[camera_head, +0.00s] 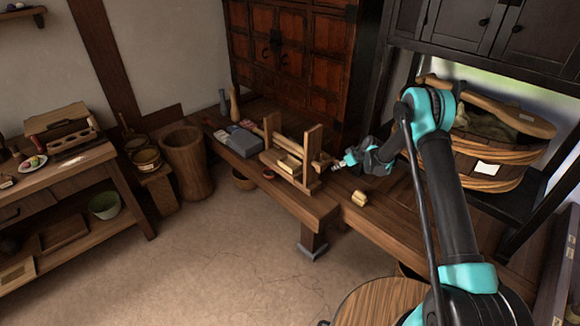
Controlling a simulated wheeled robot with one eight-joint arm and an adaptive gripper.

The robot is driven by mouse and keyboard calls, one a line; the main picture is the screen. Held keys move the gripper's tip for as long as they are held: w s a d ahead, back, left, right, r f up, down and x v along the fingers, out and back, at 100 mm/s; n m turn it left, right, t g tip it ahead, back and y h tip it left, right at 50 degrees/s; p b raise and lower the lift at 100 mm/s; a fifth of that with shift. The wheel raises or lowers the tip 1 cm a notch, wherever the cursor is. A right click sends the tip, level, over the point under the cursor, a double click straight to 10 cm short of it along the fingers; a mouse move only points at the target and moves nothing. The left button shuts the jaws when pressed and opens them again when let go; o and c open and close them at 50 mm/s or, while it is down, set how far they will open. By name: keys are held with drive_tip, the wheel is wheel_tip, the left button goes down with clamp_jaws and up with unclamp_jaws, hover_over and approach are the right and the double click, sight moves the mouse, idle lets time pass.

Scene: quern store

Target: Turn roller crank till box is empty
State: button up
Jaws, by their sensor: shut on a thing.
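A small wooden roller stand with two upright posts (312,152) sits on the low wooden bench in the middle of the view. Its roller (289,147) lies between the posts. A small pale box (289,164) sits low between the posts; I cannot tell what it holds. The crank (323,163) sticks out on the right side of the right post. My gripper (341,163) reaches it from the right and is shut on the crank. The fingertips are small in this view, and the exact grip is hard to see.
A small yellowish block (358,198) lies on the bench (385,222) to the right of the stand. A dark cabinet (290,60) rises behind, and a large wooden tub (490,160) stands at right.

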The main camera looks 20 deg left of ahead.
drive_tip(key=o, duration=1.1)
drive_tip(key=shift+c, duration=0.2)
drive_tip(key=v, duration=0.7)
drive_tip(key=s+d+r+m+t+h, duration=0.1)
drive_tip(key=s+d+r+m+h, duration=0.45)
drive_tip(key=s+d+r, duration=1.3)
drive_tip(key=s+d+m+h, duration=0.1)
drive_tip(key=s+d+m, duration=0.3)
drive_tip(key=s+d, duration=0.4)
drive_tip(key=s+d+m, duration=0.4)
drive_tip(key=s+d, duration=0.5)
drive_tip(key=s, duration=0.9)
drive_tip(key=shift+d+r+h, duration=0.2)
drive_tip(key=shift+r+h, duration=0.05)
drive_tip(key=shift+h, duration=0.1)
